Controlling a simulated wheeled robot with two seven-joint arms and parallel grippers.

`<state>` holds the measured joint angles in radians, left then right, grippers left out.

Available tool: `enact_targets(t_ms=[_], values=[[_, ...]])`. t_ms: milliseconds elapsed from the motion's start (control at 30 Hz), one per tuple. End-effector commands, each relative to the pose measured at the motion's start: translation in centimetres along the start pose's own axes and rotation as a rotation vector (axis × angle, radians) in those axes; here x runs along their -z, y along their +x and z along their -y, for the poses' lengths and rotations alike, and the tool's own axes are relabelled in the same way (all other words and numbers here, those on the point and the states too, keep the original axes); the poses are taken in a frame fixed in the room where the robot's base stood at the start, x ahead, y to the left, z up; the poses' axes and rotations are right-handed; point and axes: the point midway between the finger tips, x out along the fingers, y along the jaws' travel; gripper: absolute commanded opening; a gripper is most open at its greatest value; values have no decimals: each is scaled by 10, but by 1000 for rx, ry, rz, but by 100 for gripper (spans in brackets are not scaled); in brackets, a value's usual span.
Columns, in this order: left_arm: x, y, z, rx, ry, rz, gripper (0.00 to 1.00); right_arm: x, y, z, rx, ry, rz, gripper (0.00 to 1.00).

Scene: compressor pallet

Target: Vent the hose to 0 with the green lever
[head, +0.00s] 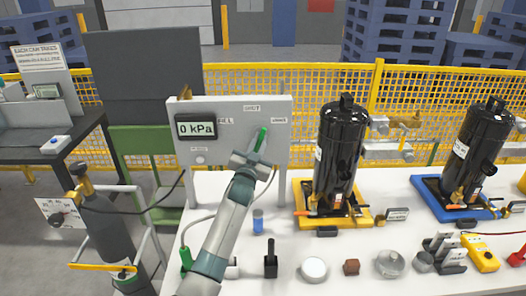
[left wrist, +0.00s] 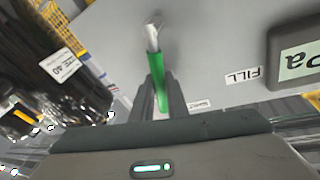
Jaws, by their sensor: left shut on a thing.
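The green lever (head: 261,139) is on the light grey panel (head: 230,110), tilted up and to the right in the head view. It also shows in the left wrist view (left wrist: 156,68), with a metal stem at its far end. My left gripper (head: 250,160) is shut on the green lever, its fingers on either side of the handle. The pressure display (head: 196,129) on the panel reads 0 kPa. A FILL label (left wrist: 243,76) shows beside the lever in the left wrist view; part of the panel's lettering is hidden. My right gripper is not in view.
Two black compressors (head: 338,150) stand to the right, the nearer on a yellow tray (head: 303,190). Small parts, a blue bottle (head: 258,221) and a yellow meter (head: 480,253) are on the white table (head: 330,245). A gas cylinder (head: 108,230) stands at left.

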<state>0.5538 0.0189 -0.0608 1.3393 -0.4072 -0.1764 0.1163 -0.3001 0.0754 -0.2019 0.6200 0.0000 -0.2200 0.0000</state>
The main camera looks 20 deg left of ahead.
Motion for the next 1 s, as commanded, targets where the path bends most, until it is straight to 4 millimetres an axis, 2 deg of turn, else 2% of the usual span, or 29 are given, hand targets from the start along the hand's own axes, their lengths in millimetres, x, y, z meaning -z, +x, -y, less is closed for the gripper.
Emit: enact_targets(t_ms=[33, 233, 433, 700, 1000], values=[[-4, -2, 1, 10, -44, -9, 0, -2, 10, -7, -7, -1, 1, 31], [-4, -4, 12, 43, -185, -36, 0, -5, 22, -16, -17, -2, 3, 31], [-4, -5, 19, 64, -273, -55, 0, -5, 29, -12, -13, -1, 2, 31], [-4, -6, 23, 73, -312, -61, 0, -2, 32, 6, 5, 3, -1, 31], [-4, -6, 23, 73, -311, -61, 0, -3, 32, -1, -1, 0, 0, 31]])
